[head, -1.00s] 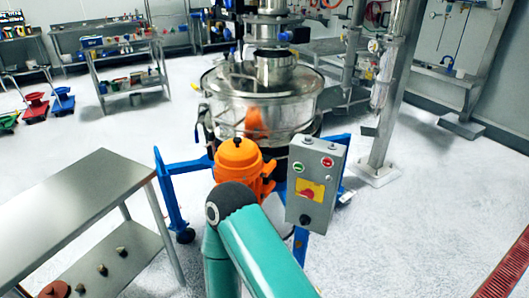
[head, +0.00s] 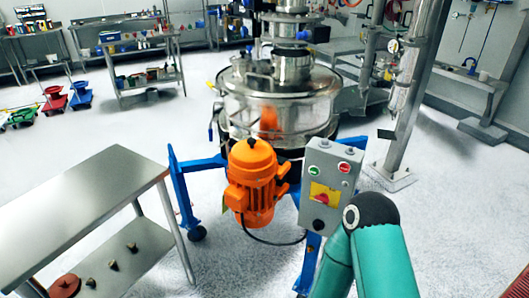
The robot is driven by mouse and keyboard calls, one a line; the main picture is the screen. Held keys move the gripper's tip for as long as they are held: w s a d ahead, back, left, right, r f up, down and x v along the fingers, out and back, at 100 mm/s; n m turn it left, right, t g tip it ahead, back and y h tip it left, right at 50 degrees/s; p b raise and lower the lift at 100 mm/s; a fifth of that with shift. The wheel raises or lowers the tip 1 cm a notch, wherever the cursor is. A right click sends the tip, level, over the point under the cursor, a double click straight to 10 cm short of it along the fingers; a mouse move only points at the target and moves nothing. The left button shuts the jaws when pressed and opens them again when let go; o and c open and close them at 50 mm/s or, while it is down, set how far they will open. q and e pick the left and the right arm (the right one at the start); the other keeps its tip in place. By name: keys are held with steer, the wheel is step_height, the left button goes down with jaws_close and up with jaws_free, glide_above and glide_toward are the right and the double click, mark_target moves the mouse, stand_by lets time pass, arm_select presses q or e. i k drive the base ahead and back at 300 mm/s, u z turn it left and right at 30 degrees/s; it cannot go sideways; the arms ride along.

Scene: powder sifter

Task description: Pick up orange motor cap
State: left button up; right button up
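The orange motor (head: 254,190) hangs upright on the front of the steel sifter (head: 278,105), within its blue frame. Its rounded orange cap (head: 251,153) sits on top of the motor, with a small dark knob at its peak. A teal arm of mine with a dark joint reaches in from the bottom right, to the right of the motor and apart from it. No gripper shows in the head view, so I cannot see any fingers near the cap.
A grey control box (head: 329,185) with green and red buttons stands right of the motor. A bare steel table (head: 75,203) is at the left, with small knobs and a reddish disc (head: 65,286) on its lower shelf. A steel post (head: 408,110) stands at the right.

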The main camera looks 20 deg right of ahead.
mark_target(251, 153)
steer(key=i, duration=0.9)
